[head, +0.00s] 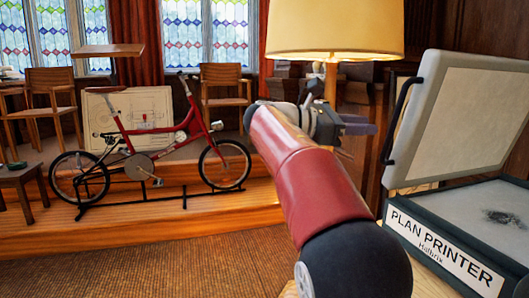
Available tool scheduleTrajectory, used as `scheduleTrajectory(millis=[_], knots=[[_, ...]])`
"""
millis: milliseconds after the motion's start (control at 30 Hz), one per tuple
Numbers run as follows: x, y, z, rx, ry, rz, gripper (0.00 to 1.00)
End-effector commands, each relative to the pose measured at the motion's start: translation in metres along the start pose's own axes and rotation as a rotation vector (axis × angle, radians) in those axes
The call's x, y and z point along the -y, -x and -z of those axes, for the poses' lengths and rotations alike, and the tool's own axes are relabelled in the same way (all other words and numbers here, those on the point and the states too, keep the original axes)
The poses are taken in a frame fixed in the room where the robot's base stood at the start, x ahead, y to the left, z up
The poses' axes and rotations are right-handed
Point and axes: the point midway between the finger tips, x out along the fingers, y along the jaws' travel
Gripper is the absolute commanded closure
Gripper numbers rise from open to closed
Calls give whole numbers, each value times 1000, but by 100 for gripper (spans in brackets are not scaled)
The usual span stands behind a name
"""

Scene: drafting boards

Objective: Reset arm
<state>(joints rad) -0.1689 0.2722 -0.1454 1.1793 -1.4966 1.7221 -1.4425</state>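My arm reaches up from the bottom right of the head view, with a dark red sleeve-like link. My gripper (362,126) is at its far end, seen from behind and the side, in front of the lamp's stem. The fingers point to the right and blend into the dark background, so I cannot tell whether they are open or shut. I see nothing clearly held.
A plan printer (438,250) with its lid (462,125) raised stands close at right. A lamp (335,30) is behind my gripper. A red bicycle (150,145) stands on a wooden platform (130,235) at left, with chairs behind. The carpet (190,272) is clear.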

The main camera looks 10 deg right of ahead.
Motion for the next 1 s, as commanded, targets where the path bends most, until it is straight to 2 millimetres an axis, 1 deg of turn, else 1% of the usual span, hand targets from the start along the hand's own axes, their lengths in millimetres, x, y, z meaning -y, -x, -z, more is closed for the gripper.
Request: scheduleTrajectory(millis=[67, 167, 267, 300, 333, 367, 400, 467, 500, 567, 600, 700, 800, 833, 900, 1000], knots=[[5, -4, 3, -32, -17, -7, 71], [22, -12, 19, -152, -84, -32, 71], [55, -16, 51, -365, -213, -43, 71], [73, -15, 67, -466, -280, -33, 71], [87, -12, 80, -544, -334, -20, 71], [101, -7, 93, -621, -389, -1, 71], [120, 1, 110, -722, -463, 34, 71], [152, 15, 134, -867, -580, 106, 71], [173, 27, 151, -960, -660, 167, 71], [204, 46, 174, -1087, -780, 278, 71], [225, 58, 188, -1160, -856, 361, 71], [268, 88, 218, -1304, -1033, 577, 71], [299, 109, 240, -1385, -1168, 772, 71], [306, 114, 245, -1400, -1199, 820, 71], [317, 122, 254, -1422, -1252, 908, 71], [325, 128, 260, -1436, -1291, 974, 71]])
